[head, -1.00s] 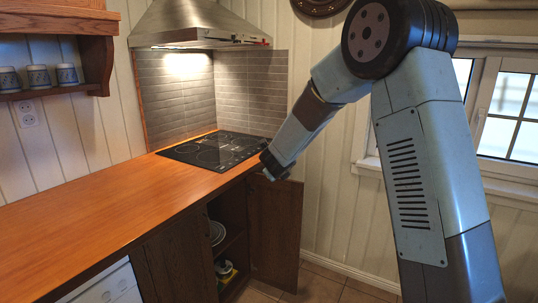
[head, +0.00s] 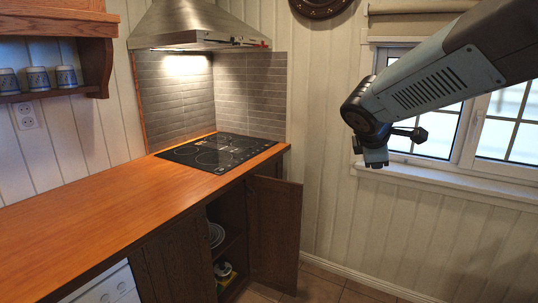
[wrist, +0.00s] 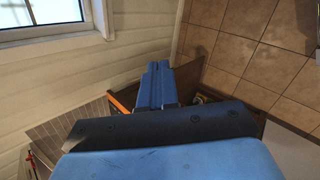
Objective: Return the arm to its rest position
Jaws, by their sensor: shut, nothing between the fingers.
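My gripper (wrist: 155,70) shows in the wrist view with its blue fingers together and nothing between them. In the head view my arm is folded at the upper right. Its lower end hangs in the air in front of the window, to the right of the counter and apart from it. The finger detail is too small to make out in the head view.
The orange wooden counter (head: 110,205) with a black cooktop (head: 218,151) fills the left and middle. A range hood (head: 195,30) hangs above. A cabinet door (head: 275,235) stands open below, with dishes inside. The window (head: 440,125) is behind my arm. Floor space at the right looks clear.

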